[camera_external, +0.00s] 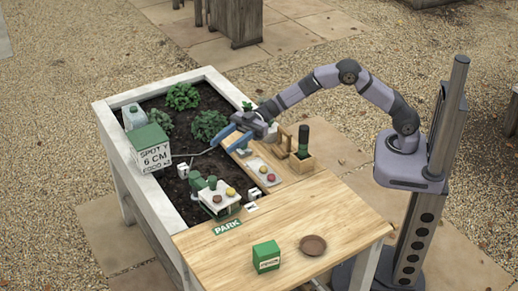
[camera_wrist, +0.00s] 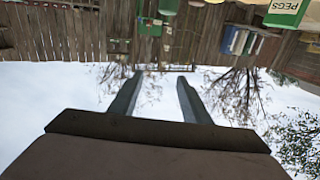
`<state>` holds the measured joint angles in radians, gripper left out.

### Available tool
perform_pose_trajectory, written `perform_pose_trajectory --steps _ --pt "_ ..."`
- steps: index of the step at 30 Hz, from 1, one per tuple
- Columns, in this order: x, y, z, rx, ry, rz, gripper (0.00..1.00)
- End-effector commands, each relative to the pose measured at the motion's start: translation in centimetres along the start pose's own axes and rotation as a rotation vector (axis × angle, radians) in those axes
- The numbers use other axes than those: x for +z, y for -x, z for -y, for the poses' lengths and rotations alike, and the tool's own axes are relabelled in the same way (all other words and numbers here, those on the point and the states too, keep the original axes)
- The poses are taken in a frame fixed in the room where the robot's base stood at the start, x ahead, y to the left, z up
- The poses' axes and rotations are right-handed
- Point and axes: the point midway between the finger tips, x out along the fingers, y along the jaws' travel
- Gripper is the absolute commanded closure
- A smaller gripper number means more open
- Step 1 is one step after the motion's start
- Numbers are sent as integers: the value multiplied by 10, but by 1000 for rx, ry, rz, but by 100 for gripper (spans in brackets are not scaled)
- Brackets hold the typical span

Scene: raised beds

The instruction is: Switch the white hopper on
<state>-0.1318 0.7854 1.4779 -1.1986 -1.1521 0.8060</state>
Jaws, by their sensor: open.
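In the external view, a white box with a green lid (camera_external: 152,155) and lettering stands on the bed's left rim. A white unit with green parts (camera_external: 220,203) and red and yellow buttons stands at the bed's near end. I cannot tell for sure which is the white hopper. My gripper (camera_external: 221,147), with blue fingers, is open and empty above the bed, between the lettered box and the panel. The wrist view shows its two fingers apart (camera_wrist: 160,77) with nothing between.
A bottle in a wooden holder (camera_external: 303,163) stands right of the panel. A green box (camera_external: 266,257) and a brown dish (camera_external: 313,245) sit on the near table, with a PARK label (camera_external: 227,227) at its edge. Leafy plants (camera_external: 183,97) grow in the bed. The wrist view faces fence and sky.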

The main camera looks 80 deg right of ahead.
Motion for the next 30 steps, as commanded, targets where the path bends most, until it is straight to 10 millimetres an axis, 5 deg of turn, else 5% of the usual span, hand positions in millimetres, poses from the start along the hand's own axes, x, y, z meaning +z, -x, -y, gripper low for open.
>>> perform_pose_trajectory --steps 3,10,20,30 --pt "40 -1 0 1 -2 0 57" --pt "89 -1 -1 2 3 -2 57" --pt "99 -4 -1 3 7 -4 57" --pt "98 -41 -1 1 8 -4 57"
